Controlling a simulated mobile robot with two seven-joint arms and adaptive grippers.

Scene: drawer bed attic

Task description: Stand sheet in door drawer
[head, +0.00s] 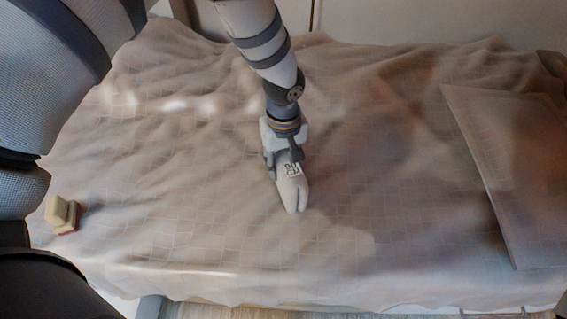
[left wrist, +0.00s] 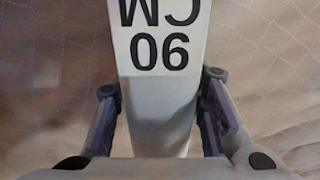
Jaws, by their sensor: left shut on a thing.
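My left gripper (head: 284,158) reaches down over the middle of the bed. It is shut on a pale, narrow folded thing, which I take to be the sheet (head: 291,192). The sheet has a label with black print and a split at its far end. In the left wrist view the label on the sheet (left wrist: 158,103) reads "90 CM" upside down, between the two fingers of the gripper (left wrist: 160,110). I cannot tell whether the sheet touches the cover below. My right gripper is not in view. No door drawer can be made out.
A beige, wrinkled cover (head: 190,215) spreads over the bed. A small cream block on a red base (head: 64,216) is at the left edge. Wooden floor (head: 230,311) shows at the bottom.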

